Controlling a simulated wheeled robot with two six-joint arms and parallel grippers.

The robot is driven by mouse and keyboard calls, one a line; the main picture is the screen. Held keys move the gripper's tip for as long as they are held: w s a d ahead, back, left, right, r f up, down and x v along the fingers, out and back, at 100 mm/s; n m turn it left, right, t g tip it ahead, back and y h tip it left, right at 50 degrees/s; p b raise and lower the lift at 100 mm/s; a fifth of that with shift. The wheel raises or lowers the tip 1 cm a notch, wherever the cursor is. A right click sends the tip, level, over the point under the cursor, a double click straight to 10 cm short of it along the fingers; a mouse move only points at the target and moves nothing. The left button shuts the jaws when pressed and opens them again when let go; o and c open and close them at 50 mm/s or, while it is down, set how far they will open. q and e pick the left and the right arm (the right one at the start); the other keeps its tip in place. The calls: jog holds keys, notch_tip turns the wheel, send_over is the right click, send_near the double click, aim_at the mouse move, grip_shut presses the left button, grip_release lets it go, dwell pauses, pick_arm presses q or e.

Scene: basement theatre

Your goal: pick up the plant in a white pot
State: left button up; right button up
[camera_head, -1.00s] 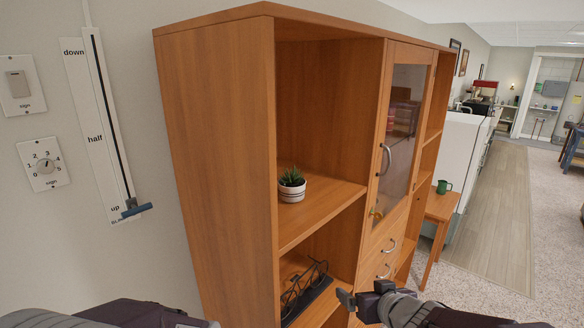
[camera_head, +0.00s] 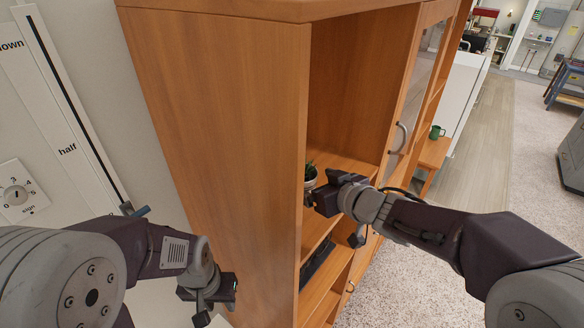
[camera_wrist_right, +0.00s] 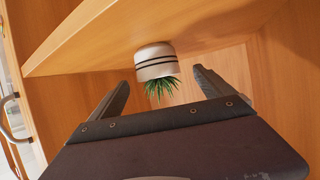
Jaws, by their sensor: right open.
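The plant in a white pot (camera_head: 310,173) stands on the middle shelf of the wooden cabinet. In the head view it is partly hidden by the cabinet's side panel and my right gripper (camera_head: 318,188). In the right wrist view, which looks upside down, the white pot with dark stripes (camera_wrist_right: 155,62) and its spiky green leaves show just beyond the open fingers of my right gripper (camera_wrist_right: 163,92). The pot appears between the finger lines, and nothing is held. My left gripper (camera_head: 212,298) is low, outside the cabinet's left side; its jaws are unclear.
The cabinet's side panel (camera_head: 225,140) stands between my two grippers. A glass door with a handle (camera_head: 399,137) is right of the open shelf. A dark object (camera_head: 317,262) lies on the lower shelf. A green mug (camera_head: 436,132) stands on a small table beyond.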

aim_at(307, 179)
jog(key=shift+s+d, duration=0.35)
jog(key=shift+s, duration=0.25)
jog(key=shift+w+f, duration=0.1)
jog(key=x, duration=0.7)
jog(key=shift+w, duration=0.4)
jog(key=shift+s+d, duration=0.2)
jog(key=shift+s, duration=0.15)
jog(key=shift+c, duration=0.3)
jog(key=shift+w+a, duration=0.25)
jog(key=c, duration=1.6)
pick_arm(q)
jog(key=shift+s+d+r, duration=0.1)
jog(key=shift+s+d, duration=0.35)
jog(key=shift+s, duration=0.35)
pick_arm(e)
jog(key=shift+d, duration=0.1)
